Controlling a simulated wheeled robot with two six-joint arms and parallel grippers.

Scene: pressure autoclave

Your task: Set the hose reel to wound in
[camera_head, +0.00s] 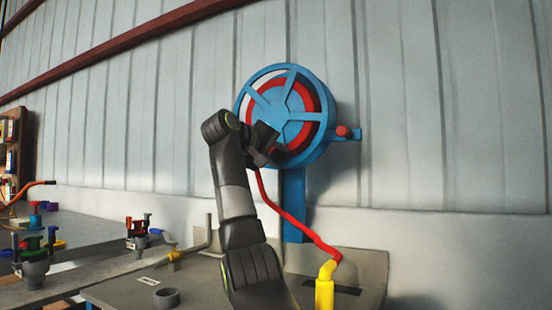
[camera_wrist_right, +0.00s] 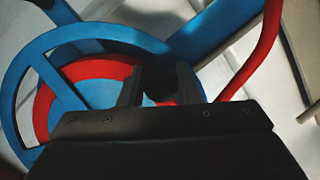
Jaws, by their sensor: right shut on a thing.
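The hose reel (camera_head: 302,129) is a round blue spoked frame on a blue post (camera_head: 293,190) against the wall. My right gripper (camera_head: 270,150) is at the reel's lower left rim. In the right wrist view, the right gripper (camera_wrist_right: 160,88) is shut on a dark round handle (camera_wrist_right: 159,82) in front of the reel (camera_wrist_right: 98,92). My arm hides part of the rim. My left gripper is out of view.
A red knob (camera_head: 343,131) sits on a blue bracket at the reel's right. Valves with coloured handles (camera_head: 34,250) stand at the far left.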

